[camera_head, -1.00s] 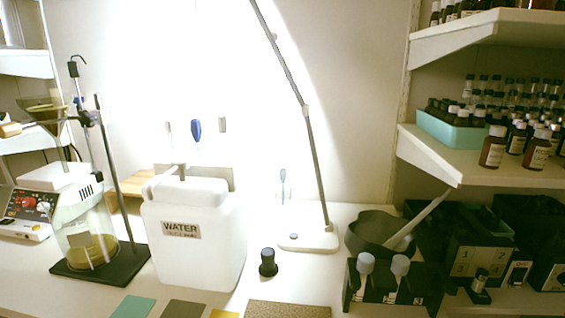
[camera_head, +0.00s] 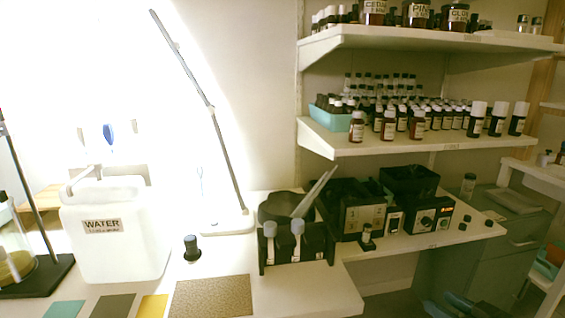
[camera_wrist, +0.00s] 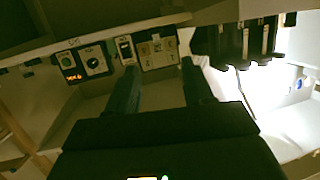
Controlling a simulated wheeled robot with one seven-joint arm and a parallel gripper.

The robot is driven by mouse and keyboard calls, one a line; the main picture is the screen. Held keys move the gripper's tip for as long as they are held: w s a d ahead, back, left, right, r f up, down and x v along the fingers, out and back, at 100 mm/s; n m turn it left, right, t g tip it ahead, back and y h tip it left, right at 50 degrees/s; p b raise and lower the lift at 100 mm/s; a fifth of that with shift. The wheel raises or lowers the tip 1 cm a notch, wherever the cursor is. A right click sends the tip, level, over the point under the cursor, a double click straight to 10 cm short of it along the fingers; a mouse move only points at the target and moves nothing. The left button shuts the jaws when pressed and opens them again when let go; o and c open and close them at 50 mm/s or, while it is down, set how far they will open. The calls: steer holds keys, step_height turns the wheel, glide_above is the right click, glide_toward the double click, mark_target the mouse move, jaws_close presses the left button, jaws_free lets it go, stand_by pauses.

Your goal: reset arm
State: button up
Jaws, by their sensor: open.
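My gripper (camera_wrist: 158,80) shows in the wrist view, with its two dark fingers apart and nothing between them. The wrist picture looks upside down. Beyond the fingers are a dark box with a pale numbered front (camera_wrist: 158,54) and a control box with a lit orange display (camera_wrist: 70,67). A dark rack (camera_wrist: 238,42) is to the right of the fingers, apart from them.
Shelves (camera_head: 345,143) of bottles overhang the right. The front counter right of the cork mat (camera_head: 212,297) is clear.

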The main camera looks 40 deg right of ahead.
steer(key=s+a+f+g+p, duration=0.1)
steer(key=a, duration=0.7)
steer(key=s+a+f+g+p, duration=0.1)
steer(key=a+f+g+p, duration=0.1)
steer(key=a, duration=0.7)
steer(key=s+a+r+n+t+y+p, duration=0.1)
steer(key=s+a+r, duration=0.3)
steer(key=a+r, duration=0.4)
steer(key=s+a+r+n+t+y+p, duration=0.2)
steer(key=s+a+r+n+y, duration=0.1)
steer(key=a+r, duration=0.4)
steer(key=s+a+y, duration=0.1)
steer(key=s, duration=0.1)
steer(key=shift+s+a+r+t, duration=0.3)
steer(key=shift+r+t, duration=0.1)
steer(key=shift+c, duration=0.3)
